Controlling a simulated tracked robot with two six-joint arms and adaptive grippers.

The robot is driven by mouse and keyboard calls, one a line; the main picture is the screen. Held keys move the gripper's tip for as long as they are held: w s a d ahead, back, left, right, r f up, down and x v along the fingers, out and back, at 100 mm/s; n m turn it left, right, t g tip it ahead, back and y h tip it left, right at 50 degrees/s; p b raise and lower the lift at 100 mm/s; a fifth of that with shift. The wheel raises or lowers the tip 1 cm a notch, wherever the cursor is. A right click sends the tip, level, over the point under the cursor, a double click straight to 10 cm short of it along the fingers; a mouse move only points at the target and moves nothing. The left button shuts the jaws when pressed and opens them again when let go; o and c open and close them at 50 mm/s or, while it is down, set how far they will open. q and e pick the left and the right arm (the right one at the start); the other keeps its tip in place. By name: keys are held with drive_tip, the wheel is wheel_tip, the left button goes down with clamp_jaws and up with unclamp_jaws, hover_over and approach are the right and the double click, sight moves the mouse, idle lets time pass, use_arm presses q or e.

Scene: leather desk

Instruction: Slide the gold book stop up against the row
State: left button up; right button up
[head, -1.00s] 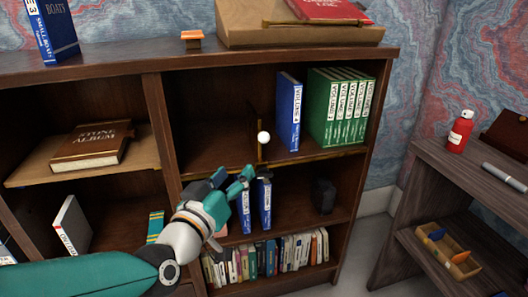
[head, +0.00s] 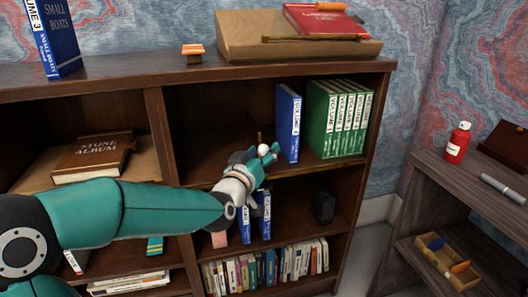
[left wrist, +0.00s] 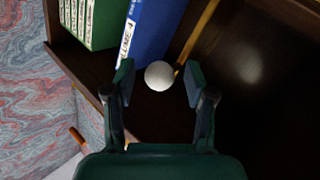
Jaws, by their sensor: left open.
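The gold book stop (left wrist: 199,36) stands on the upper right shelf of the bookcase, left of the row; its white knob (left wrist: 158,75) faces out. In the head view most of the book stop (head: 260,136) is hidden by my left gripper (head: 268,153). That gripper is open, its fingers on either side of the knob, also in the left wrist view (left wrist: 160,80). The row has a blue Volume 4 book (head: 288,122) and several green volumes (head: 338,118), with a gap between blue and green. My right gripper is out of view.
The shelf left of the stop is empty. Blue books (head: 264,213) and a dark object (head: 323,206) stand on the shelf below, beneath my gripper. A box with a red book (head: 325,20) lies on top. A side table (head: 450,182) stands at right.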

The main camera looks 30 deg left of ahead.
use_arm(q)
drive_tip(key=shift+w+a, duration=0.1)
drive_tip(key=shift+w, duration=0.35)
clamp_jaws()
